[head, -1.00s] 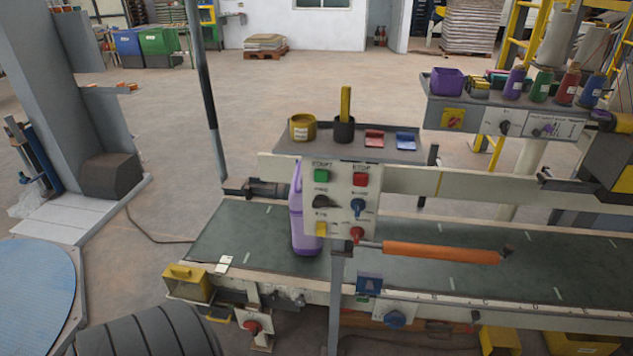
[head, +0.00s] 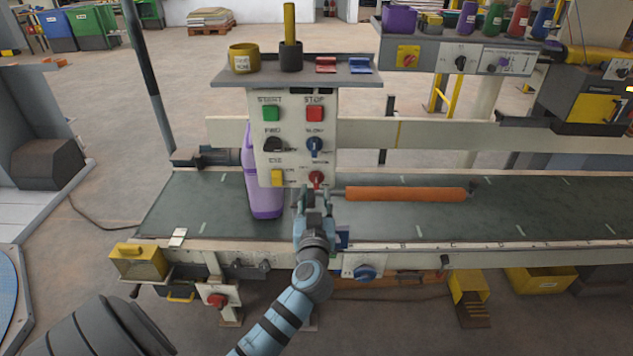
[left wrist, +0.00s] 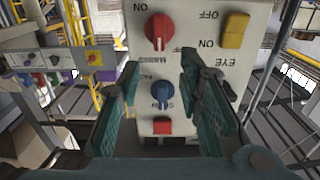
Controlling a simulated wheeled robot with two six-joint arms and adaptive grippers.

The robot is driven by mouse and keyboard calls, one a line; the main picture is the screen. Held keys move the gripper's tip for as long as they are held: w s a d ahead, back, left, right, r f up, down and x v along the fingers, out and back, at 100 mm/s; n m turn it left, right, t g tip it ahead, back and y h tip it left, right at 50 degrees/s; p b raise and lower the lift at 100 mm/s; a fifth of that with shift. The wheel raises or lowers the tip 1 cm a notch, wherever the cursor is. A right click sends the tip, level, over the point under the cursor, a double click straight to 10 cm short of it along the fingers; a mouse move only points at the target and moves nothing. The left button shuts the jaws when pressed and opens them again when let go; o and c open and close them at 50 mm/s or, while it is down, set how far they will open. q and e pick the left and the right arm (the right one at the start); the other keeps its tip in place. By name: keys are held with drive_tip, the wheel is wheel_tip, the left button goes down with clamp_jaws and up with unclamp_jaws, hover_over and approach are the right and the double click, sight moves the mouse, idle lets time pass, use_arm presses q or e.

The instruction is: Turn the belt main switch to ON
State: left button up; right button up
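The belt main switch is a red rotary knob (head: 316,179) at the bottom right of the white control panel (head: 292,150). In the left wrist view, which is upside down, the red knob (left wrist: 158,30) has its grip roughly upright in the picture, with ON lettered up and left of it. Whether it points at ON or OFF I cannot tell. My left gripper (head: 314,195) is just below and in front of the knob. In the left wrist view its fingers (left wrist: 160,78) are spread, with nothing between them. My right gripper is not in view.
Close to the red knob are a yellow switch (head: 278,177), a blue knob (head: 314,146) and a black knob (head: 272,144). Green (head: 271,113) and red (head: 314,113) buttons sit above. An orange roller (head: 405,194) lies right of the panel; a purple jug (head: 264,198) stands behind it.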

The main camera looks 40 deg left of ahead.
sight(316, 178)
use_arm(q)
drive_tip(key=x, duration=0.7)
drive_tip(key=shift+s, duration=0.1)
clamp_jaws()
